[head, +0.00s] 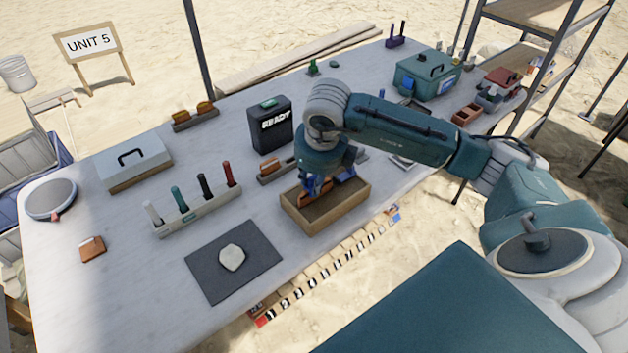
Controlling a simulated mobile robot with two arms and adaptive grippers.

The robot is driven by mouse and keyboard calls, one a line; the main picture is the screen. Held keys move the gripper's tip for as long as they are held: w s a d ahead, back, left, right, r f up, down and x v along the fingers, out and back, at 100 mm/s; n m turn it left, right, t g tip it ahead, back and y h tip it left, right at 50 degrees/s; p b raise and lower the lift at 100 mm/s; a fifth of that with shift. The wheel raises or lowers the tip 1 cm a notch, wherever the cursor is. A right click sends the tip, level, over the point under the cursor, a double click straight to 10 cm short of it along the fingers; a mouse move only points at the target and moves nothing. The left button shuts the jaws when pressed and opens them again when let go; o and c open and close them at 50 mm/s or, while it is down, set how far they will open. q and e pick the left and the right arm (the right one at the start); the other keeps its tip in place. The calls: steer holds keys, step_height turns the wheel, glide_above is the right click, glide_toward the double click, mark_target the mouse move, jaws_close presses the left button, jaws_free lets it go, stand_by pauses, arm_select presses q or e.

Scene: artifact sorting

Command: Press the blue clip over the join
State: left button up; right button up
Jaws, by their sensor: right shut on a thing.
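My right gripper (316,187) reaches down into the near end of a shallow wooden tray (326,221) at the table's front edge. It is shut on a small blue piece, which looks like the blue clip (312,184); the fingers hide most of it. An orange-brown piece (304,198) lies in the tray at the fingertips. Whether the clip touches it, and the join itself, cannot be made out. Another dark blue part (346,175) shows at the tray's back right. My left gripper is not in view.
A black READY box (270,125) and a small holder with an orange piece (272,168) stand behind the tray. A rack of coloured tubes (197,212) and a dark mat (210,275) with a pale stone (232,257) are left.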

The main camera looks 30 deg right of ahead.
steer(key=shift+s+f, duration=0.1)
steer(key=o, duration=1.1)
steer(key=v, duration=1.2)
